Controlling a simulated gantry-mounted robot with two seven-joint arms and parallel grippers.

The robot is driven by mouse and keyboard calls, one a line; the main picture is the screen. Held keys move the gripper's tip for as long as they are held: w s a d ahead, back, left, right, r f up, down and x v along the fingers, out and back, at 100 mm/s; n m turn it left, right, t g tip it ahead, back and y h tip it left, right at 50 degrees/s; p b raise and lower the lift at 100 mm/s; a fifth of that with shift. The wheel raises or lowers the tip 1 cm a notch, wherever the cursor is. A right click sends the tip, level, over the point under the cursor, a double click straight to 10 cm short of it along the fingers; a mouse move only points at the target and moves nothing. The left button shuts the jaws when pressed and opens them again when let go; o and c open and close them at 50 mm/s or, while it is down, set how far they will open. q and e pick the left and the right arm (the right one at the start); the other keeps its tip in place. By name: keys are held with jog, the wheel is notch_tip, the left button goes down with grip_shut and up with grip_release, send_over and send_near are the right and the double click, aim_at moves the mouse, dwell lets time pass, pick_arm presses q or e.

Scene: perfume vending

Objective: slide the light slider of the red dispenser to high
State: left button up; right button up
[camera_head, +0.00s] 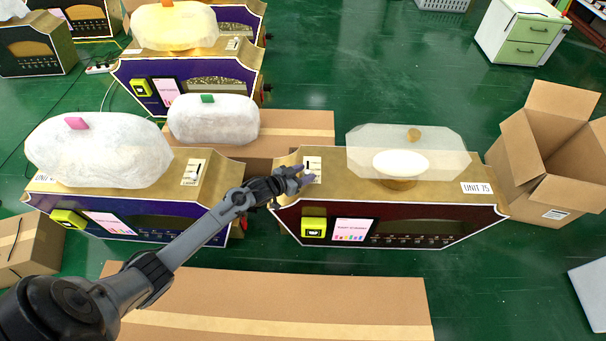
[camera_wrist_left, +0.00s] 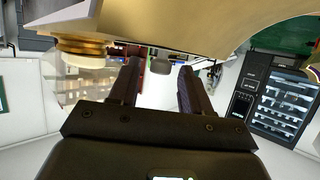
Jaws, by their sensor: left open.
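The red dispenser (camera_head: 340,211) has a dark red front and a gold top, and stands right of centre in the head view. A clear cover with a white oval inside sits on its top. The light slider's white panel (camera_head: 313,163) is at the left end of the gold top, with a dark slot on it. My left gripper (camera_head: 303,178) is at the panel's lower left edge, partly covering it. In the left wrist view its two fingers (camera_wrist_left: 158,88) are apart with nothing held between them. The slider's knob and its setting are too small to tell. My right gripper is in neither view.
A purple dispenser (camera_head: 150,222) with a wrapped top stands to the left, close to my left arm. Another purple dispenser (camera_head: 200,94) stands behind. An open cardboard box (camera_head: 555,150) is at the right. A flat cardboard piece (camera_head: 370,290) lies in front.

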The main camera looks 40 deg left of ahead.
aim_at(303, 161)
pick_arm(q)
grip_shut()
jog(key=w+a, duration=0.2)
jog(key=w+a+b, duration=0.1)
jog(key=w+a, duration=0.1)
jog(key=w, duration=0.1)
jog(key=shift+f, duration=0.1)
jog(key=shift+s+d+f, duration=0.1)
jog(key=shift+s, duration=0.1)
jog(key=shift+c, duration=1.9)
grip_release()
jog(key=shift+o, duration=1.3)
jog(key=shift+w, duration=0.1)
jog(key=shift+o, duration=0.6)
jog(key=shift+w, duration=0.2)
